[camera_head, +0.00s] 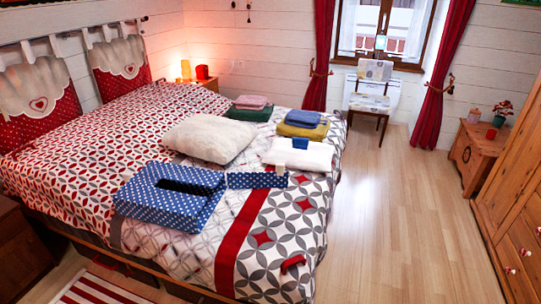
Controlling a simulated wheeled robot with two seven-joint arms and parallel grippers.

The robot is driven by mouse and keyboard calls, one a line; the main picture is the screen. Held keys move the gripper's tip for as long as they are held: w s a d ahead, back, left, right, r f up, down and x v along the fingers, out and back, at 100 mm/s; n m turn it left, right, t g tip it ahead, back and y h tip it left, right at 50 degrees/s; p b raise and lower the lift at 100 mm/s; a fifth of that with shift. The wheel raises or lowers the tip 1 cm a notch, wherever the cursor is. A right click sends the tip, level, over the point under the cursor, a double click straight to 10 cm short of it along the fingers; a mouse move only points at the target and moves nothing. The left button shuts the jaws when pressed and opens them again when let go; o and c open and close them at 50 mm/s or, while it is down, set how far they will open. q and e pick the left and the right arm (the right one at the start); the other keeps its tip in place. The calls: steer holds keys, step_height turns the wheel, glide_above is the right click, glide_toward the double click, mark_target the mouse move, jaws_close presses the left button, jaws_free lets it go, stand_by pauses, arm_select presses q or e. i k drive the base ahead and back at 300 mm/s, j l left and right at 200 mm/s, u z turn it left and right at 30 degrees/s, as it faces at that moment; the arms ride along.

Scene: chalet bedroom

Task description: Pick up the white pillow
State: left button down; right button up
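A fluffy white pillow (208,140) lies flat near the middle of the bed, on the patterned cover. Its upper side is uncovered, with nothing resting on it. A folded white cloth or second white cushion (310,157) lies to its right, with a small blue item (300,143) on or beside it. Neither of my grippers shows in the head view.
A blue dotted box (165,207) with a dark opening lies in front of the pillow; a blue dotted piece (257,180) lies beside it. Folded cloths (303,131) lie behind. The wooden floor (400,220) right of the bed is clear, with a chair (370,103) beyond.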

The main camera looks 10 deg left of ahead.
mark_target(296, 153)
steer(key=u, duration=1.85)
steer(key=l+u, duration=0.25)
steer(key=l, duration=0.35)
steer(key=l+u, duration=0.3)
steer(key=l, duration=0.3)
steer(key=k+l+u, duration=0.25)
steer(key=l, duration=0.3)
steer(key=i, duration=0.1)
